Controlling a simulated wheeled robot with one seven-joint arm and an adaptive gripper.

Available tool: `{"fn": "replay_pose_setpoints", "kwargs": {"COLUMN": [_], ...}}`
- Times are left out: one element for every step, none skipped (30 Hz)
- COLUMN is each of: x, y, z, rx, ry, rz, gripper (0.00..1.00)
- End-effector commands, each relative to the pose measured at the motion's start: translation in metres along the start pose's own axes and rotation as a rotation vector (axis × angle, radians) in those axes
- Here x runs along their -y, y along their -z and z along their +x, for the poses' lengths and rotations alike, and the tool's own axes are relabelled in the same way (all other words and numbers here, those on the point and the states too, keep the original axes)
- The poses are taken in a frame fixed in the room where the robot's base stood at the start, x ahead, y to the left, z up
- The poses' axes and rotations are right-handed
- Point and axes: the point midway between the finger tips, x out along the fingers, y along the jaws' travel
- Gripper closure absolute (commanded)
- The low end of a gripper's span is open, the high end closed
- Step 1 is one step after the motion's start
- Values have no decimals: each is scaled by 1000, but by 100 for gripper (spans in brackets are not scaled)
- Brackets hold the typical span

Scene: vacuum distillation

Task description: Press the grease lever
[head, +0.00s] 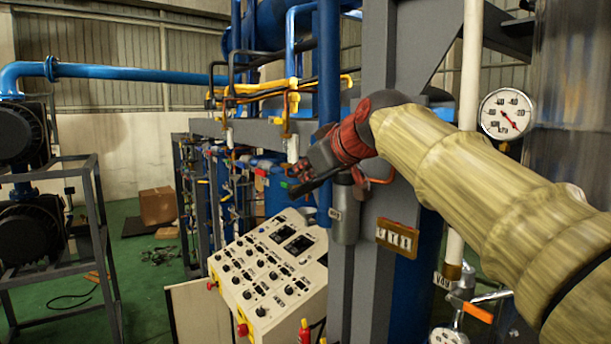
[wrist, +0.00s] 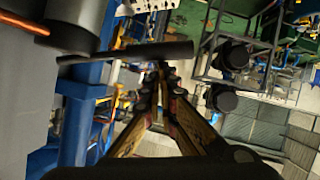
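The grease lever is a dark flat bar (wrist: 130,52) lying across the wrist view, running out from beside a grey cylinder (wrist: 75,22). In the head view the dark lever (head: 316,181) juts left from the top of the grey cylinder (head: 345,215), which is fixed to a grey column. My gripper (wrist: 160,68) has its fingers drawn together at the tips, with nothing seen between them. The tips appear at the lever's edge in the wrist view; I cannot tell whether they touch. In the head view my gripper (head: 298,170) is close above the lever.
A sloped control panel (head: 268,270) with many knobs stands below and left. A grey column (head: 375,270) with an orange-framed sign (head: 397,237) is right of the cylinder. A blue vertical pipe (head: 328,70) rises behind. A pressure gauge (head: 507,113) is at right.

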Motion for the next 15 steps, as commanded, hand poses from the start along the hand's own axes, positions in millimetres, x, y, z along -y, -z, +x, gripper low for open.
{"fn": "replay_pose_setpoints", "kwargs": {"x": [2, 2, 2, 2, 2, 3, 3, 3, 3, 3, 3, 3, 3, 3, 3], "y": [-6, -7, -8, -9, -9, -10, -10, -10, -10, -11, -11, -11, -11, -11, -11], "z": [3, 4, 4, 5, 5, 5, 6, 6, 6, 6, 6, 6, 6, 6, 6], "rx": [5, 5, 5, 5, 5, 6, 6, 6, 6, 6, 6, 7, 7, 7, 7], "ry": [2, 2, 3, 3, 3, 3, 3, 4, 4, 4, 4, 4, 4, 4, 5], "rz": [1, 1, 2, 2, 2, 2, 2, 3, 3, 3, 3, 3, 3, 3, 3], "gripper": [100, 100, 100, 100, 100, 100, 100, 100, 100, 100, 100, 100, 100, 100, 100]}}
